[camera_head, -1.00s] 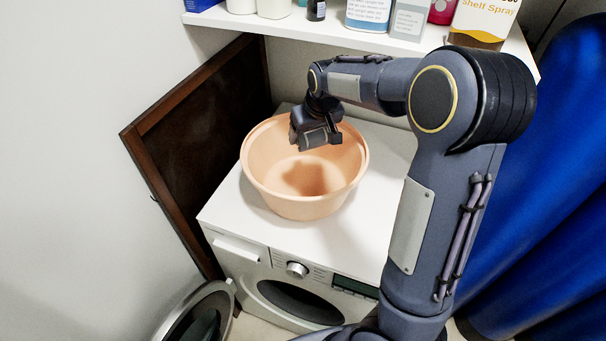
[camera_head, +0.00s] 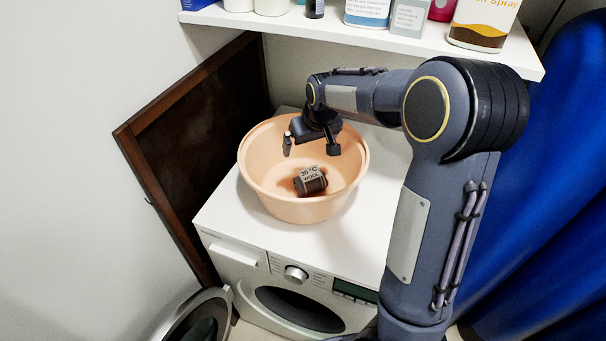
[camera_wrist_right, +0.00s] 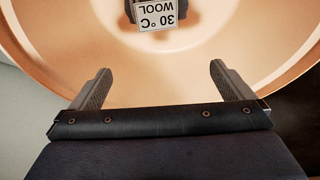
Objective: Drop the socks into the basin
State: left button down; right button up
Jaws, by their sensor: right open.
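The peach-coloured basin (camera_head: 257,171) stands on top of the white washing machine. A dark bundle of socks (camera_head: 311,182) with a "30 °C WOOL" label lies inside it, toward the front of the basin floor. The label also shows at the top of the right wrist view (camera_wrist_right: 160,14), inside the basin (camera_wrist_right: 60,40). My right gripper (camera_head: 312,150) is over the basin, behind and above the socks. Its fingers (camera_wrist_right: 160,88) are wide apart with nothing between them. My left gripper is not in view.
The washing machine top (camera_head: 225,215) has free room around the basin. A shelf (camera_head: 350,38) with several bottles runs above and behind. A dark wooden panel (camera_head: 190,140) leans at the left, and blue fabric (camera_head: 550,190) hangs at the right. The round machine door (camera_head: 200,318) stands open below.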

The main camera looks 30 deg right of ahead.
jog(key=v, duration=0.7)
jog(key=shift+s+r, duration=0.2)
jog(key=shift+r, duration=0.15)
jog(key=s+a+f+y, duration=0.1)
jog(key=s+a, duration=0.2)
jog(key=s, duration=0.6)
jog(key=s+a+f+y, duration=0.1)
jog(key=s+a, duration=0.3)
jog(key=s, duration=0.4)
jog(key=s+a+f+t+y, duration=0.1)
jog(key=s+a, duration=0.3)
jog(key=s, duration=0.5)
jog(key=shift+s+a+f+m+y, duration=0.2)
jog(key=shift+s+f+m+y, duration=0.15)
jog(key=shift+f+y, duration=0.4)
jog(key=shift+s+f, duration=0.1)
